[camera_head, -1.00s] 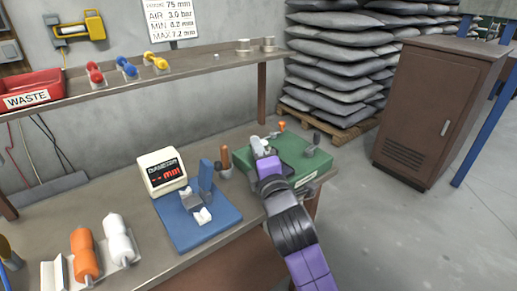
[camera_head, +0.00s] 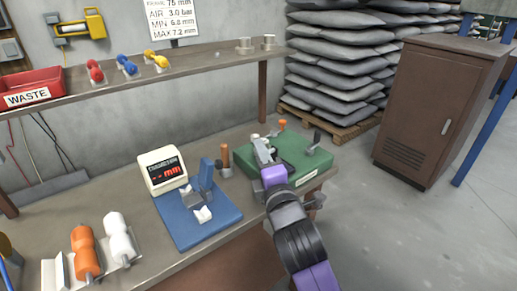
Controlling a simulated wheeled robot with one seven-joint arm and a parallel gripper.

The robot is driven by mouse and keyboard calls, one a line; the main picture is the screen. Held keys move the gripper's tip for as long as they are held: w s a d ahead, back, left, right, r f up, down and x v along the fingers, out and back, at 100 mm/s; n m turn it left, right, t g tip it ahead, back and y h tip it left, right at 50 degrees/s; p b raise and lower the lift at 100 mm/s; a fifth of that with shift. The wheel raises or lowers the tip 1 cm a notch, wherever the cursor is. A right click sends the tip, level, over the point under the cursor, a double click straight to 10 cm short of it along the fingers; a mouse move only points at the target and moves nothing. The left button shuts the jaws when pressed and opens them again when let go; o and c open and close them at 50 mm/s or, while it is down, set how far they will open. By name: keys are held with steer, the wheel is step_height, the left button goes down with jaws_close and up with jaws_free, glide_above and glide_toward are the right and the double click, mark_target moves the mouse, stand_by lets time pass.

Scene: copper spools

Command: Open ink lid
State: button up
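A green box-like unit (camera_head: 306,165) stands at the right end of the bench, with an orange-topped part (camera_head: 282,124) at its back and a dark lever-like part (camera_head: 316,138) at its right. I cannot tell which part is the ink lid. My gripper (camera_head: 262,149) is over the left side of the green unit, close to a small pale part there. My purple and dark wrist hides the unit's front left. The fingers are small and partly hidden; I cannot tell whether they are open, or whether they touch anything.
A brown-handled tool (camera_head: 225,157) stands just left of the green unit. A blue fixture (camera_head: 203,222) and a white display box (camera_head: 161,170) are farther left. Orange (camera_head: 84,250) and white (camera_head: 118,238) spools lie at front left. A shelf (camera_head: 150,79) runs above the bench.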

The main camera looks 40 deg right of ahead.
steer(key=shift+v, duration=2.25)
steer(key=shift+s, duration=0.1)
steer(key=f+b+v, duration=0.1)
steer(key=v, duration=0.7)
steer(key=shift+s+f+b, duration=0.15)
steer(key=shift+s+b, duration=0.2)
steer(key=shift+b, duration=0.05)
steer(key=shift+p, duration=0.3)
steer(key=shift+d, duration=0.1)
steer(key=shift+c, duration=0.3)
